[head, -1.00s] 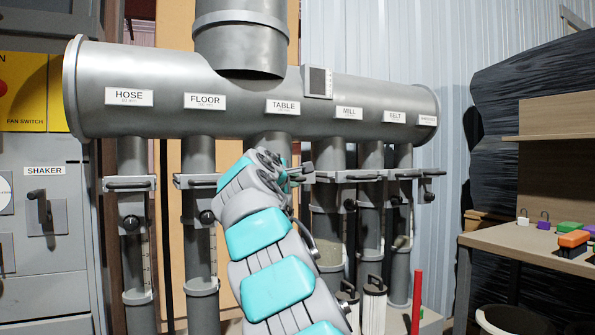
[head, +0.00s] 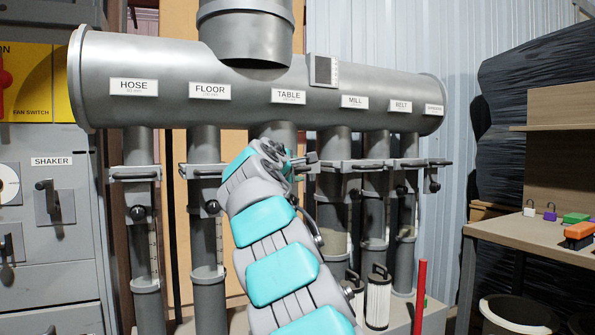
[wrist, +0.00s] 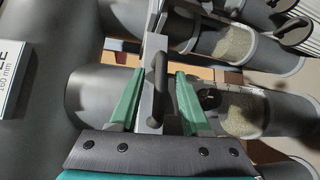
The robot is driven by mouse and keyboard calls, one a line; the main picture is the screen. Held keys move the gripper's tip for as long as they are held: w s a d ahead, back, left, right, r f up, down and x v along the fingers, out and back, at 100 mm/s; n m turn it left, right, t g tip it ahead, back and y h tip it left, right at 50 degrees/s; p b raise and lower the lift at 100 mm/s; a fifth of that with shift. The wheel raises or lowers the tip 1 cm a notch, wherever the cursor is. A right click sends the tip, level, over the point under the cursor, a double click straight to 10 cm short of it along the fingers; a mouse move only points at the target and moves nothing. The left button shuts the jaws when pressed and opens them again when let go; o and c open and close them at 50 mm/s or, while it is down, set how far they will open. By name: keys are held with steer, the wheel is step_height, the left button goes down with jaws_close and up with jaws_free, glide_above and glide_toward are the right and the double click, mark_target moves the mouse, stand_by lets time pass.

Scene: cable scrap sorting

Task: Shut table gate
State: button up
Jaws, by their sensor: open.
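The table gate sits on the pipe under the TABLE label (head: 288,96). In the head view my arm hides most of that gate. In the wrist view its dark bar handle (wrist: 157,78) stands on a grey gate plate (wrist: 147,112). My gripper (wrist: 159,74) is open, with one green finger on each side of the handle. A gap shows between the handle and the right finger. In the head view my gripper (head: 292,163) is in front of the table pipe (head: 274,132). How far the gate plate is out cannot be told.
Neighbouring gates with handles are on the hose pipe (head: 135,174), floor pipe (head: 203,170) and mill pipe (head: 336,165), close on both sides. A red post (head: 419,298) stands low at right. A workbench (head: 490,228) is further right.

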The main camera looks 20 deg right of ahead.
steer(key=shift+s+a, duration=0.1)
steer(key=shift+a, duration=0.05)
steer(key=v, duration=0.7)
steer(key=shift+s+a, duration=0.15)
steer(key=shift+s, duration=0.05)
